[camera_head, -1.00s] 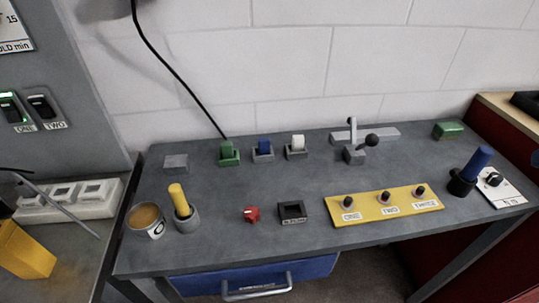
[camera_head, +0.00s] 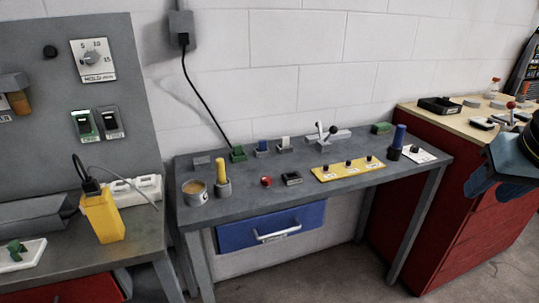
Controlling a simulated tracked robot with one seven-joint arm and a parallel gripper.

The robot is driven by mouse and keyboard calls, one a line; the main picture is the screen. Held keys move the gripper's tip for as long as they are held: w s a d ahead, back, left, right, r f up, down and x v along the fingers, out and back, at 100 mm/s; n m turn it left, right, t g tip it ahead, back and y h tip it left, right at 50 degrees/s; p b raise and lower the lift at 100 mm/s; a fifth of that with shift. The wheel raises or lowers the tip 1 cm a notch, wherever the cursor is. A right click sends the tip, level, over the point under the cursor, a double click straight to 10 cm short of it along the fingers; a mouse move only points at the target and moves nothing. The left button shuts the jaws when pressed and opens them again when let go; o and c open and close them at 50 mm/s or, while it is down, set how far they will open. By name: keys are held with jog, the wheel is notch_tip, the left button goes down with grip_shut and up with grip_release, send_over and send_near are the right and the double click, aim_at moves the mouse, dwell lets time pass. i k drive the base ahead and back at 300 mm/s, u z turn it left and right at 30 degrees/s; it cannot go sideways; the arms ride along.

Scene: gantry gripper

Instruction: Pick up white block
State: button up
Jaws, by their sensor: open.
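The white block (camera_head: 285,141) is small and stands upright in a grey holder (camera_head: 284,149) near the back of the grey table. A blue block (camera_head: 262,145) and a green block (camera_head: 238,152) stand in similar holders to its left. My gripper (camera_head: 495,188) shows at the right edge, dark with blue parts, and is partly cut off by the frame. It is open, far to the right of the white block and apart from it. Nothing shows held in it.
A grey lever (camera_head: 325,133) stands right of the white block. In front are a yellow switch panel (camera_head: 347,169), a red knob (camera_head: 266,181), a can (camera_head: 194,194) and a yellow cylinder (camera_head: 221,171). A black cable (camera_head: 207,101) hangs down the wall behind.

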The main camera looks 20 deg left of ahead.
aim_at(285, 140)
jog(key=u, duration=0.4)
jog(key=k, duration=0.15)
jog(key=u, duration=1.15)
jog(key=i, duration=1)
jog(key=u, duration=0.1)
